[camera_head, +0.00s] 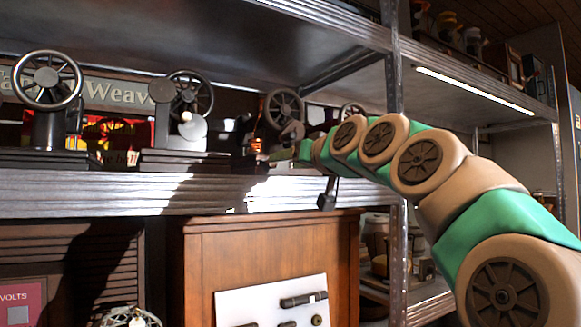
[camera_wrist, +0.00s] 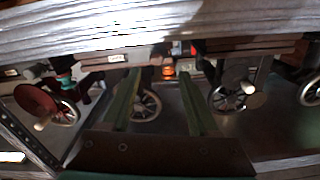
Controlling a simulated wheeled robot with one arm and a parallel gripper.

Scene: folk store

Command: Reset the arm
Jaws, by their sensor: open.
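My arm reaches in from the right in the head view, its green and tan links stretched toward the upper shelf. My gripper (camera_head: 282,156) is at the shelf's front edge, among machines with spoked wheels. In the wrist view my gripper (camera_wrist: 157,82) shows two green fingers, spread apart with nothing held between them. A spoked wheel (camera_wrist: 145,105) and a small orange glowing item (camera_wrist: 168,71) show in the gap, beyond the fingers. I cannot tell whether the fingers touch anything.
The metal shelf (camera_head: 100,190) carries several wheeled machines, one with a large handwheel (camera_head: 47,80). A shelf post (camera_head: 394,90) stands close behind my arm. Below is a wooden cabinet (camera_head: 260,250) with a white panel (camera_head: 250,306). Another shelf board (camera_head: 230,22) hangs overhead.

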